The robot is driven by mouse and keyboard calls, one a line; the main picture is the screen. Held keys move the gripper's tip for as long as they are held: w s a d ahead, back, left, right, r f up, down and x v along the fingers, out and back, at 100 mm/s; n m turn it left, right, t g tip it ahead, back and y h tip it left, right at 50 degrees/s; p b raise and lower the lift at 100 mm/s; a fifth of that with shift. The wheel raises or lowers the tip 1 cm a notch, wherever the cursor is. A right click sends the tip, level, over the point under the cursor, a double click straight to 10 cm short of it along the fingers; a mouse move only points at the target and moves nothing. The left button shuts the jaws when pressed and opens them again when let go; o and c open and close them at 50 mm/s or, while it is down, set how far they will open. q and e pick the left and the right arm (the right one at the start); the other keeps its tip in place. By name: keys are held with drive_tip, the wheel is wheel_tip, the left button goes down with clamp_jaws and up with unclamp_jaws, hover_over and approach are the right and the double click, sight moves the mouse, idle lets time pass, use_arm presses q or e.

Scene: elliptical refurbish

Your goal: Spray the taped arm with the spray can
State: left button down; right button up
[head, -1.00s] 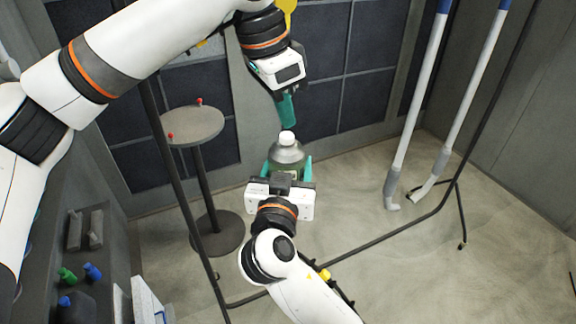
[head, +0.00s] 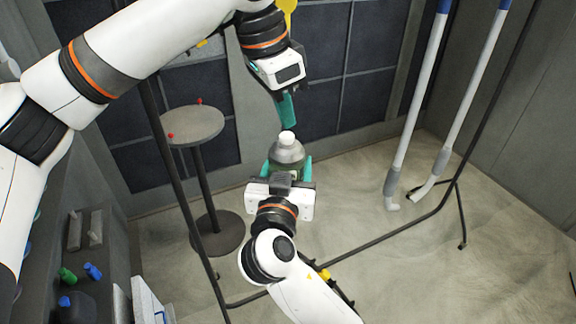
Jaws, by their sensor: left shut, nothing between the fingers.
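The spray can (head: 287,152) is a grey-green can with a white cap, upright in the middle of the view. My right gripper (head: 289,170), at the end of the arm from below, is shut on it, with a teal finger on each side. My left gripper (head: 288,111) is shut and empty. Its teal fingertips point down just above the white cap; I cannot tell whether they touch it. Two long pale arms with blue at the top hang at the right, a nearer one (head: 415,115) and a farther one (head: 466,105).
A thin black stand frame (head: 395,241) runs across the floor and up at both sides. A round grey table (head: 195,125) with two red-topped pins stands at the left. A shelf with green and blue caps (head: 68,275) is at lower left.

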use_arm(q)
drive_tip(key=shift+f, duration=0.25)
drive_tip(key=shift+f, duration=0.9)
use_arm(e)
drive_tip(key=shift+r, duration=0.1)
use_arm(q)
drive_tip(key=shift+r, duration=2.55)
drive_tip(key=shift+r, duration=0.15)
drive_tip(key=v, duration=1.1)
drive_tip(key=shift+r, duration=0.35)
drive_tip(key=shift+a, duration=0.1)
